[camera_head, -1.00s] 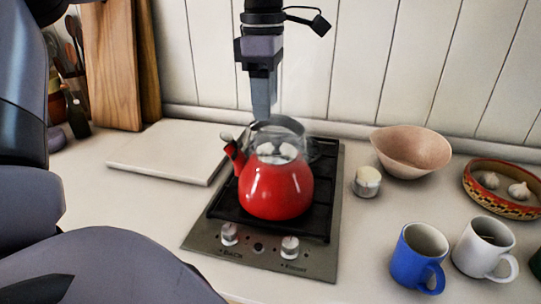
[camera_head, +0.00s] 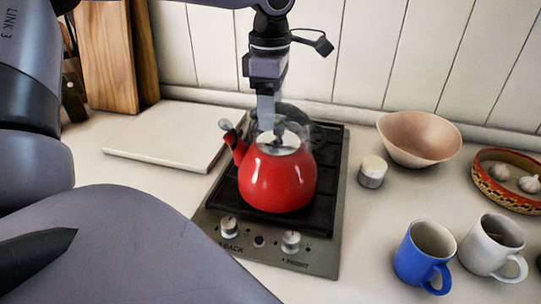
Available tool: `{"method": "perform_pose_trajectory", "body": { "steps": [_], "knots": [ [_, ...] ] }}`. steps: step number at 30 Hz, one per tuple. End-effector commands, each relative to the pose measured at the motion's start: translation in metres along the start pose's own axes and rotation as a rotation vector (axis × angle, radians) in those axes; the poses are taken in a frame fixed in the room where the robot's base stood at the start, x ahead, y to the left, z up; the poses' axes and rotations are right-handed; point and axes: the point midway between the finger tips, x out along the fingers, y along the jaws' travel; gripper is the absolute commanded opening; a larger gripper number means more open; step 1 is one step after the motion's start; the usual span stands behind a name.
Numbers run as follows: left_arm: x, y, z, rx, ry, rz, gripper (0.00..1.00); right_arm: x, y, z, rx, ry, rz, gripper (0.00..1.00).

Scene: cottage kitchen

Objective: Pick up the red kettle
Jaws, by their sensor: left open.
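The red kettle (camera_head: 278,185) stands upright on the black top of the small hob (camera_head: 335,190), its spout pointing up and left. Its lid is silvery, and its handle arcs above the lid, hard to make out. My left gripper (camera_head: 266,122) points straight down over the kettle, with its fingertips at the height of the handle, just above the lid. It is open; one finger shows clearly and the other is mostly hidden. I cannot tell whether the handle lies between the fingers. My right gripper is not in view.
A white board (camera_head: 165,140) lies left of the hob, with upright wooden boards (camera_head: 108,55) behind. To the right are a small jar (camera_head: 372,172), a pink bowl (camera_head: 420,138), a blue mug (camera_head: 422,255), a white mug (camera_head: 490,248) and a patterned bowl with garlic (camera_head: 500,195). The wall is close behind.

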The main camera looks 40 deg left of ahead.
Motion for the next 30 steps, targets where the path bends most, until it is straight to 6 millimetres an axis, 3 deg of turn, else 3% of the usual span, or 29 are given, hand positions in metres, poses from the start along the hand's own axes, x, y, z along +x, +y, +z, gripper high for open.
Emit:
{"method": "perform_pose_trajectory", "body": {
  "steps": [6,7,12,30],
  "knots": [
    [0.0015,0.0002,-0.0001,0.0,0.0,0.001,0.57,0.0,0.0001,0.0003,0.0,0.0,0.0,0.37],
    [0.0015,0.0002,-0.0001,0.0,0.0,0.001,0.51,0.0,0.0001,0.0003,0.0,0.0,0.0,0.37],
    [0.0013,0.0002,-0.0001,0.0,0.0,0.001,0.0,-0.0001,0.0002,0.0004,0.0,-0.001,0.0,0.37],
    [0.0005,0.0005,-0.0001,0.0,0.0,0.003,0.0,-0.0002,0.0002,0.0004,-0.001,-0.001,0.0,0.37]
  ]
}}
